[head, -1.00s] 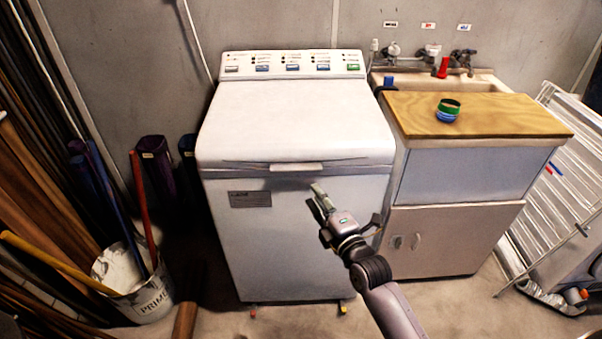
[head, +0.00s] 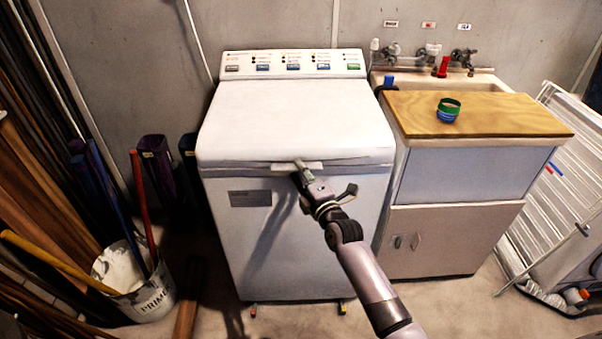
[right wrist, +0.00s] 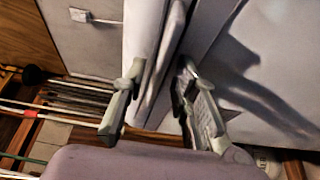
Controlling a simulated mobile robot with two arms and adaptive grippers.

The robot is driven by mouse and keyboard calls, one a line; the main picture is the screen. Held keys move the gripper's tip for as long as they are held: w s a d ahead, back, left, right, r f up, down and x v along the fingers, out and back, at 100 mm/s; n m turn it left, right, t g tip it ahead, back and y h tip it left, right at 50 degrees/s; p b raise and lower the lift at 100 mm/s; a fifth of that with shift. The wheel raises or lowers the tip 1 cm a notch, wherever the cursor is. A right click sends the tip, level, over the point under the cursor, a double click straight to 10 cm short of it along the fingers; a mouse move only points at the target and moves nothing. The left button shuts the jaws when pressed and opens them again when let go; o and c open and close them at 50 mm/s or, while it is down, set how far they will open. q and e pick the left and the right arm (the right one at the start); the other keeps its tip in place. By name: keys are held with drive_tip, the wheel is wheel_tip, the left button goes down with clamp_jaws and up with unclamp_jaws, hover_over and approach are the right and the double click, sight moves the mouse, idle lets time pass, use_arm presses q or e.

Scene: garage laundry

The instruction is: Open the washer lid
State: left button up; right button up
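The white washer (head: 285,235) stands against the back wall with its lid (head: 295,115) down. A pale handle (head: 312,166) sits at the middle of the lid's front edge. My right gripper (head: 300,166) reaches up from below at this handle and hides part of it. In the right wrist view, the two fingers of this gripper (right wrist: 158,72) are apart, one on each side of the lid's front edge (right wrist: 146,55). I cannot tell whether they touch it. My left gripper is not in view.
A sink cabinet with a wooden top (head: 490,115) adjoins the washer on the right, with a round green and blue container (head: 448,110) on it. A white drying rack (head: 560,190) stands at far right. A bucket (head: 140,285) with poles stands at left.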

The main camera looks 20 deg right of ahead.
clamp_jaws()
idle(0.6)
